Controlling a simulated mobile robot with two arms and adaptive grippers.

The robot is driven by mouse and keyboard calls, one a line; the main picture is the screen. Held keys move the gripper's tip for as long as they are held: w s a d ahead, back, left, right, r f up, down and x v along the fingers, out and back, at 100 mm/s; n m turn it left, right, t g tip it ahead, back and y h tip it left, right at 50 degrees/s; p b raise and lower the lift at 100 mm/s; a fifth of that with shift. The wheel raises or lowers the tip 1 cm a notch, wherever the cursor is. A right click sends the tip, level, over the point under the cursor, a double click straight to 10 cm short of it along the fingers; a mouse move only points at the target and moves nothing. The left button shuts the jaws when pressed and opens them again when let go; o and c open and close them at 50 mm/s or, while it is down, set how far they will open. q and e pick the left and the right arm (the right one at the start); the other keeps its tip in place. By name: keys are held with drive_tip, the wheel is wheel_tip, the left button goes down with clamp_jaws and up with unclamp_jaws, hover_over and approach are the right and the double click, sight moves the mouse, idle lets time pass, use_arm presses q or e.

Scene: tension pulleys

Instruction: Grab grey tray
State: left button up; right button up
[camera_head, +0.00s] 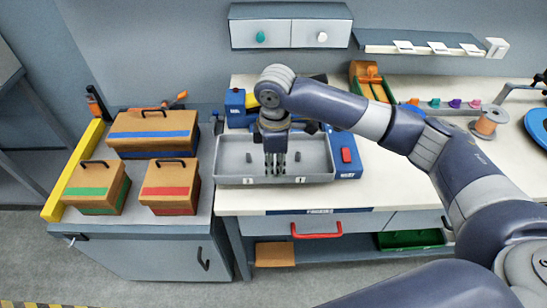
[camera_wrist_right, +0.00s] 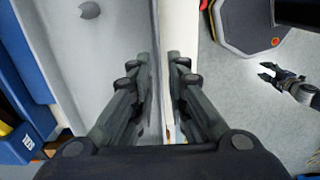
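The grey tray (camera_head: 325,157) sits on the pale workbench, with a small dark part at either side of its floor. My right gripper (camera_head: 275,172) points down at the middle of its front wall. In the right wrist view the fingers (camera_wrist_right: 160,75) stand close together, one inside the tray and one outside, with the wall of the tray (camera_wrist_right: 120,62) pinched between them. The exact contact is partly hidden by the fingers. My left gripper (camera_wrist_right: 268,72) shows in the right wrist view over the floor, away from the tray, its fingers apart and empty.
A blue box with a red button (camera_head: 346,156) stands right of the tray. Blue bins (camera_head: 235,103) are behind it. Several brown boxes (camera_head: 170,187) stand on the cabinet at left. Below the tray is a drawer with a red handle (camera_head: 317,234). The bench front right is clear.

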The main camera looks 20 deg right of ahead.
wheel_tip(320, 180, down, 5)
drive_tip(key=shift+w+r+p, duration=0.1)
drive_tip(key=shift+p, duration=0.55)
clamp_jaws()
drive_tip(key=shift+r, duration=0.15)
